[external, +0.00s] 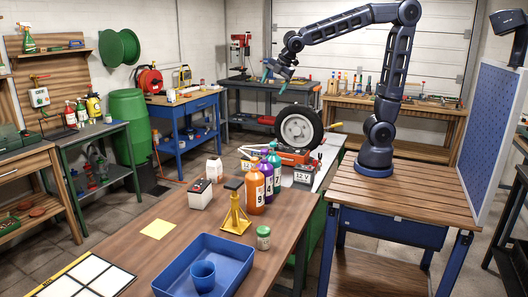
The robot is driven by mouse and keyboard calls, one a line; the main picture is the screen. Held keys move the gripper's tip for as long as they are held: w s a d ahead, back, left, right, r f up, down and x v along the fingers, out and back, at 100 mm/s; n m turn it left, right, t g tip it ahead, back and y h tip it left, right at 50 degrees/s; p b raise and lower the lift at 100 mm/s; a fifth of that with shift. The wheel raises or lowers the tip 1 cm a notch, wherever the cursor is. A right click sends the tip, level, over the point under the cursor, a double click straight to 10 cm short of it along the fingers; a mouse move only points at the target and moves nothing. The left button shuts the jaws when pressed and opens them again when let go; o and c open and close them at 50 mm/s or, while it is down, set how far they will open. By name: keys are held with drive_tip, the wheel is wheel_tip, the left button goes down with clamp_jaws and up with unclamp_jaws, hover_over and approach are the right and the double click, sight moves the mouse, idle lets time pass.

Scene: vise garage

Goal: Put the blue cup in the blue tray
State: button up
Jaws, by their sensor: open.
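The blue cup (203,275) stands upright inside the blue tray (238,262), on the tray floor toward its front left. The tray rests on the wooden table at the front of the external view. My gripper (268,76) is open and empty, raised high over the back of the scene near the wheel, far from the cup and the tray. Nothing covers the cup or the tray.
Behind the tray stand a yellow jack stand (236,212), a green jar (263,238), numbered bottles (255,190) and a car battery (200,194). A yellow note (158,229) lies left of them. A wheel (298,127) stands farther back.

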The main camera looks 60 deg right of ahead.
drive_tip(key=s+d+f+m, duration=0.2)
drive_tip(key=s+d+m, duration=0.6)
drive_tip(key=s+d, duration=0.2)
drive_tip(key=s+d+f+m, duration=0.2)
drive_tip(key=s+d+m, duration=0.7)
drive_tip(key=s+d, duration=0.2)
drive_tip(key=shift+s+f+g, duration=0.2)
drive_tip(key=shift+s+g, duration=0.1)
drive_tip(key=shift+s, duration=0.7)
